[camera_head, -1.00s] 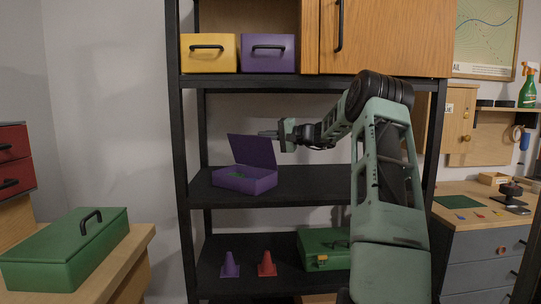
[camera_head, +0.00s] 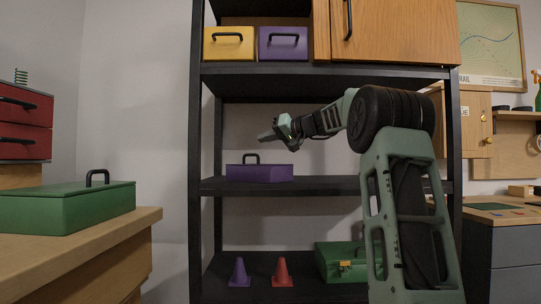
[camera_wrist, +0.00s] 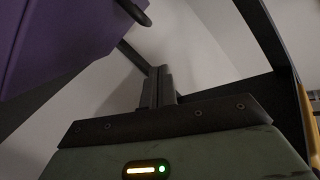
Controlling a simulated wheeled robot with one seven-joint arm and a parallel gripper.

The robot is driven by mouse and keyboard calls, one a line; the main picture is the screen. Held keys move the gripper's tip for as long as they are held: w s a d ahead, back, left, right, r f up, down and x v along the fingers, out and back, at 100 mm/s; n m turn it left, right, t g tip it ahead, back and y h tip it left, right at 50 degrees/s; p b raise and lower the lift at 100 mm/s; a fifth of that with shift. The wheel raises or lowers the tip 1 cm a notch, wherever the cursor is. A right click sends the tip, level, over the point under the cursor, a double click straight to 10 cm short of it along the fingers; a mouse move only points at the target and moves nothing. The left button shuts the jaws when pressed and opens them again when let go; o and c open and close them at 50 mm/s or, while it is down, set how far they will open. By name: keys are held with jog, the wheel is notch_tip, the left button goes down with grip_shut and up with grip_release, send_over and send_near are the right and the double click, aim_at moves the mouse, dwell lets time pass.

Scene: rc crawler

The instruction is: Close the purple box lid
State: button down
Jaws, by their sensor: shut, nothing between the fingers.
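The purple box (camera_head: 260,173) sits on the middle shelf of the black rack. Its lid (camera_head: 258,166) lies flat on it, with the dark handle (camera_head: 251,157) standing up on top; no gap shows. My gripper (camera_head: 262,137) is shut and empty, above the box and apart from it. In the wrist view the two fingers (camera_wrist: 159,76) are together. Part of the purple box (camera_wrist: 55,40) fills the upper left there, with the dark handle (camera_wrist: 133,12) beside it. The box's inside is hidden.
Yellow (camera_head: 229,44) and purple (camera_head: 283,44) boxes stand on the shelf above. Purple (camera_head: 240,273) and red (camera_head: 282,273) cones and a green case (camera_head: 341,262) are on the bottom shelf. A green box (camera_head: 65,208) rests on the left bench. The middle shelf (camera_head: 325,186) has free room rightward.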

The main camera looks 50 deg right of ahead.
jog(key=shift+a+f+n+h+b, duration=0.3)
jog(key=shift+a+f+n+b, duration=0.55)
jog(key=shift+b, duration=1.25)
jog(key=shift+a+f+n+h+b, duration=0.4)
jog(key=shift+f+n+b, duration=0.6)
jog(key=shift+b, duration=1.1)
jog(key=shift+s+a, duration=0.1)
jog(key=shift+r, duration=0.1)
